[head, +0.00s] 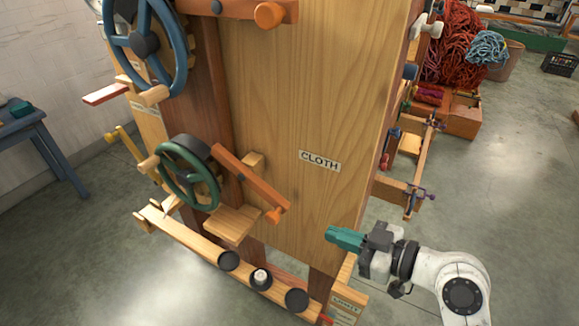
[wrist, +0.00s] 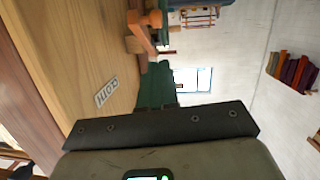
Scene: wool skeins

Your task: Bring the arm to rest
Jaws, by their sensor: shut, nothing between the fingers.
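My gripper (head: 345,238) has teal fingers and shows in the head view at the lower right, in front of the lower part of a tall wooden cabinet (head: 300,100) with a "CLOTH" label. The fingers are together with nothing between them. In the wrist view the green fingers (wrist: 154,88) also show together, pointing away past the wooden panel (wrist: 75,50) with its label. My white arm comes in from the lower right of the head view. I cannot tell how wide the gap is between the fingers and the cabinet.
A green handwheel (head: 189,173), a blue handwheel (head: 145,45) and an orange lever (head: 250,182) stick out from the cabinet. A low rail with black cups (head: 297,299) runs along its foot. Red wool (head: 455,45) lies at the back right. The floor at right is open.

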